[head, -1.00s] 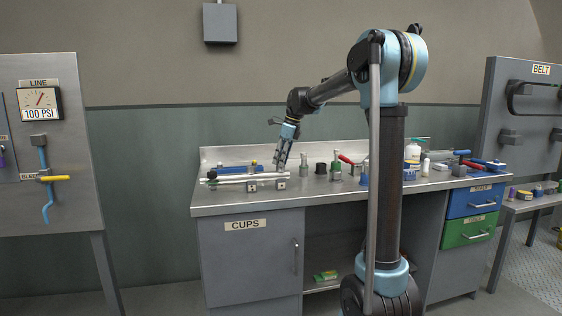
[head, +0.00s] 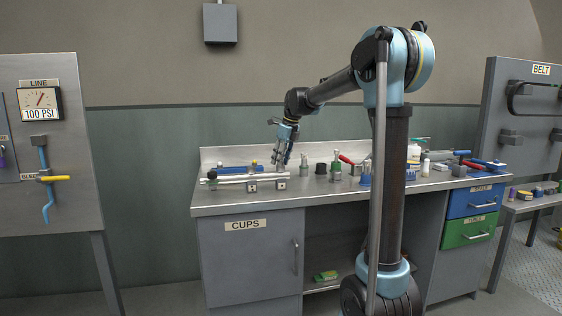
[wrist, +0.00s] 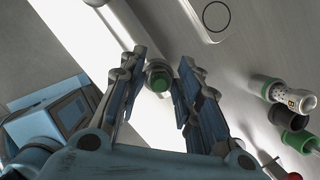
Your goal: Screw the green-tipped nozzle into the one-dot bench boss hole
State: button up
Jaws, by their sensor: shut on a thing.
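The green-tipped nozzle (wrist: 158,80) shows in the wrist view between the fingers, its green end facing the camera. My gripper (wrist: 162,68) is shut on it, though gaps seem to show beside the tip. In the head view my gripper (head: 281,160) points down over the left half of the bench, above and behind the pale rail (head: 232,180). The nozzle cannot be made out there. Two small marked blocks (head: 281,184) stand at the rail's right part; their dots are too small to read. I cannot tell which boss hole has one dot.
The bench (head: 225,206) holds several small fittings and a dark cup (head: 321,168) right of my gripper. A red-handled tool (head: 347,159) and a white bottle (head: 413,152) stand farther right. Green-ringed cylindrical parts (wrist: 297,99) lie at right in the wrist view.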

jog(key=shift+f, duration=0.1)
jog(key=shift+m, duration=0.8)
jog(key=shift+m+t+h, duration=0.3)
jog(key=shift+m+t, duration=0.1)
jog(key=shift+m, duration=0.5)
jog(key=shift+c, duration=0.2)
jog(key=shift+o, duration=0.2)
jog(key=shift+d+m, duration=0.1)
jog(key=shift+m, duration=0.7)
jog(key=o, duration=0.4)
jog(key=shift+w, duration=0.1)
